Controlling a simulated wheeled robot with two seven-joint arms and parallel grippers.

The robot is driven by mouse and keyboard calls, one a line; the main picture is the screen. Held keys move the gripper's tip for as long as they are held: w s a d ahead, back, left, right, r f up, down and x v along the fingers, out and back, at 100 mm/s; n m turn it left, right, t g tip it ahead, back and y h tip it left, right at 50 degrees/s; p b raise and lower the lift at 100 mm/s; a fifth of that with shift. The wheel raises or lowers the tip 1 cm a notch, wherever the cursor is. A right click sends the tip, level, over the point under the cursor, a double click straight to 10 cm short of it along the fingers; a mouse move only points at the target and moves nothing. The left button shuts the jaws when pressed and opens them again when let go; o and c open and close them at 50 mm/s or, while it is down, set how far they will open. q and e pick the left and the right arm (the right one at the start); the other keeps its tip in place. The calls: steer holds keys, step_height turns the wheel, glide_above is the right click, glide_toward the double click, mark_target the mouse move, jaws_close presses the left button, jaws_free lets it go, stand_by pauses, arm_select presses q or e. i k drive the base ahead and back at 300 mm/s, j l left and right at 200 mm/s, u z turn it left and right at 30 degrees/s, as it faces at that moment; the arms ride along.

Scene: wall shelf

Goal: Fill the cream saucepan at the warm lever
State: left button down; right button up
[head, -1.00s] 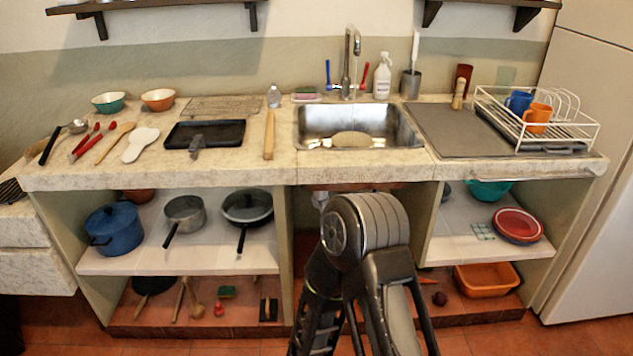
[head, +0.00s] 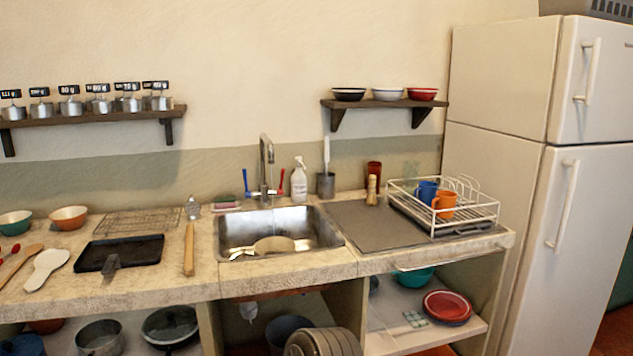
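A cream, rounded vessel (head: 274,245), which looks like the saucepan, lies in the metal sink (head: 229,231). A pale handle-like piece points left from it. I cannot tell its inside. The tap (head: 265,165) rises behind the sink, with its spout above the basin. A red lever (head: 281,182) stands to the right of the tap and a blue lever (head: 246,182) to its left. No stream of water shows from the spout. Neither of my grippers is in view; only a grey part of my own body shows at the bottom edge.
A white dish rack (head: 465,222) with a blue mug (head: 427,191) and an orange mug (head: 444,204) stands right of the sink. The grey mat (head: 370,226) beside the sink is mostly clear. A rolling pin (head: 189,250) and black tray (head: 119,254) lie left. A soap bottle (head: 300,183) stands behind.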

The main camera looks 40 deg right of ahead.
mark_target(280, 191)
steer(key=z, duration=1.9)
steer(key=i+j, duration=0.2)
steer(key=i, duration=0.25)
steer(key=l+z, duration=0.05)
